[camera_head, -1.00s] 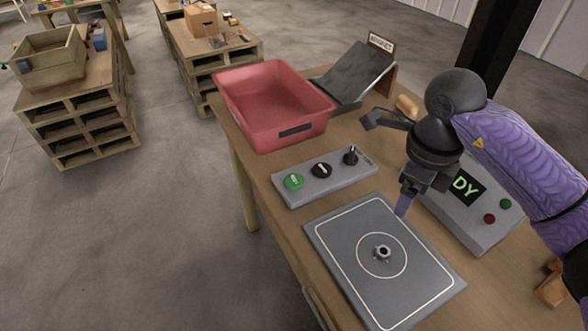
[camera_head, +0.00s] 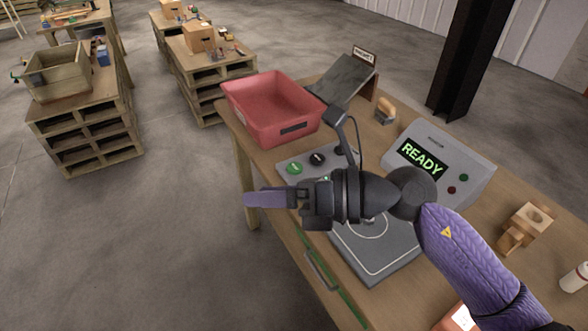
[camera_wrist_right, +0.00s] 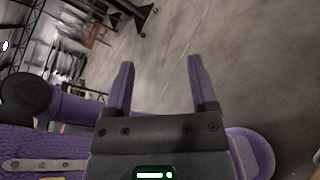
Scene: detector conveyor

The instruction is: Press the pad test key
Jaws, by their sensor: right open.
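I cannot read which is the pad test key. My right gripper (camera_head: 262,199) points left, in front of the panel and apart from the keys. In the right wrist view its two purple fingers (camera_wrist_right: 158,75) are spread and empty, with floor beyond. My left gripper is not in view.
A console (camera_head: 470,165) reading READY, with red and green buttons, stands behind the pad. A red bin (camera_head: 233,112) is at the table's far left, a dark sloped board (camera_head: 345,80) beside it.

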